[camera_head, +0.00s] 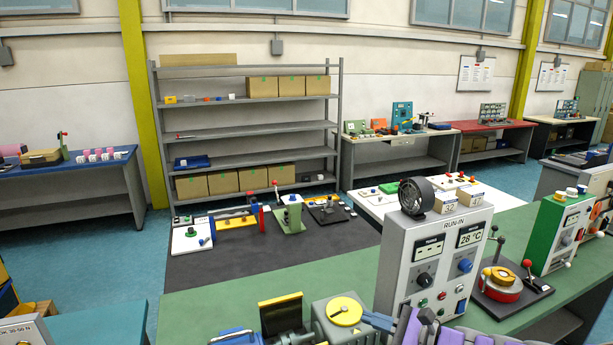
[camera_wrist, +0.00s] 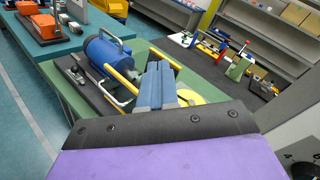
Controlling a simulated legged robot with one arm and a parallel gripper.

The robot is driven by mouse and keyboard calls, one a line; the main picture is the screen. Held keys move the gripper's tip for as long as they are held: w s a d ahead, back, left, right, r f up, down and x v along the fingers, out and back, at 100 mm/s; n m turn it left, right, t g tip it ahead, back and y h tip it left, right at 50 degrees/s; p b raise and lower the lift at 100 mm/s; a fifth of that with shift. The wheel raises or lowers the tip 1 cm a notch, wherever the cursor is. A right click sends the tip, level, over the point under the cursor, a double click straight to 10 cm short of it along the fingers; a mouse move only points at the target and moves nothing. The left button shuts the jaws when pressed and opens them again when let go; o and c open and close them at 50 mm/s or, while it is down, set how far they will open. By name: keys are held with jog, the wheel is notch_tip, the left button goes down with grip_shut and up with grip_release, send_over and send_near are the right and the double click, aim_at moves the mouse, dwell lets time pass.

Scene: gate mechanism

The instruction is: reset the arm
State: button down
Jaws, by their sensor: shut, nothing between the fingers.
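My gripper (camera_head: 368,317) shows at the bottom of the head view, above the green bench and left of the RUN-IN panel. In the wrist view, its two blue-grey fingers (camera_wrist: 159,68) lie side by side, shut with nothing between them. The purple part of my arm (camera_head: 432,331) is at the bottom edge of the head view. Beyond the fingers is a machine on the bench, with a blue motor (camera_wrist: 104,52) and yellow bars. Its grey housing with a yellow disc (camera_head: 344,311) stands just left of the fingers in the head view. The fingers hide part of it in the wrist view.
The RUN-IN panel (camera_head: 436,258) with a fan on top stands close right of my gripper. A red-and-yellow device with a lever (camera_head: 501,283) and a green box (camera_head: 558,232) stand farther right. The green bench (camera_head: 225,300) has bare room at the left.

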jog(key=s+a+r+n+g+h, duration=0.1)
jog(key=s+a+n+g+h, duration=0.1)
jog(key=s+a+n+g, duration=0.6)
jog(key=s+a+r+n+g+h, duration=0.15)
jog(key=s+a+n, duration=0.4)
jog(key=s, duration=0.65)
jog(key=s+d+f+n+h, duration=0.1)
jog(key=s+d+n+h, duration=0.1)
jog(key=s+d+h, duration=0.3)
jog(key=s+d+f+n+g+h, duration=0.1)
jog(key=s+d+n+h, duration=0.2)
jog(key=s, duration=0.8)
jog(key=d+h, duration=0.2)
jog(key=d, duration=0.1)
jog(key=shift+s+d+n+h, duration=0.35)
jog(key=shift+s+d, duration=0.05)
jog(key=shift+f+g, duration=0.1)
jog(key=shift+g, duration=0.15)
